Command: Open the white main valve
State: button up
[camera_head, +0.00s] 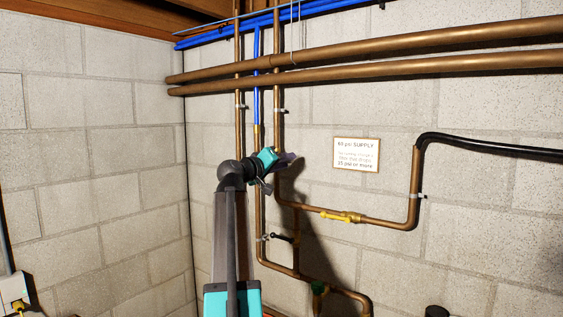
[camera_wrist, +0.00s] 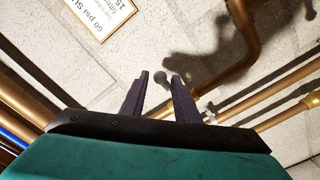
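I cannot make out a white valve in either view; it may be hidden or out of frame. My gripper (camera_head: 291,160) is up by the copper pipes on the block wall, in front of the vertical pipe. In the wrist view my gripper (camera_wrist: 161,80) has its two dark fingers apart, with nothing clearly held between them. A yellow-handled valve (camera_head: 343,216) sits on the horizontal copper pipe, below and right of my gripper.
A dark-handled valve (camera_head: 283,238) and a green-handled valve (camera_head: 319,288) sit lower on the pipes. Thick copper pipes (camera_head: 400,48) cross the wall above. A framed sign (camera_head: 356,154) hangs right of my gripper, with bare wall around it.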

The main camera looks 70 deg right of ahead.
jog(key=shift+x, duration=0.75)
jog(key=shift+d, duration=0.15)
jog(key=c, duration=0.4)
jog(key=shift+w+f+b, duration=0.15)
jog(key=shift+f+b, duration=0.75)
jog(key=shift+f, duration=0.3)
jog(key=shift+c, duration=0.8)
jog(key=shift+w+f, duration=0.1)
jog(key=shift+c, duration=0.2)
